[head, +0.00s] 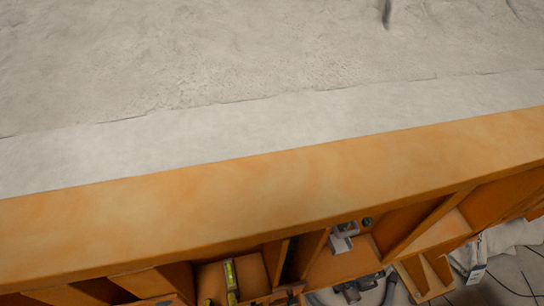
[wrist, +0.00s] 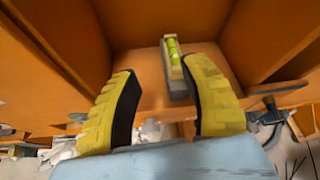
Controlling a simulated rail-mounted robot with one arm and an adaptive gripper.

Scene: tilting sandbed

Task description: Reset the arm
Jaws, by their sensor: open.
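My gripper (wrist: 165,78) shows in the wrist view with two yellow, ridged fingers with dark inner pads. The fingers stand apart, and I see nothing held between them. A pale blue-grey part of my gripper fills the bottom of that view. Beyond the fingertips is an orange compartment with a spirit level (wrist: 174,66) with green vials standing against its back wall. In the head view my gripper does not show. A yellow-green level (head: 231,280) shows in an orange compartment at the bottom.
The grey sandbed (head: 250,60) fills the top of the head view, bordered by an orange rim (head: 270,195). Orange ribs form open compartments below it. A grey metal fitting (head: 342,238) sits in one. Cables and a white sack (head: 505,238) lie at lower right.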

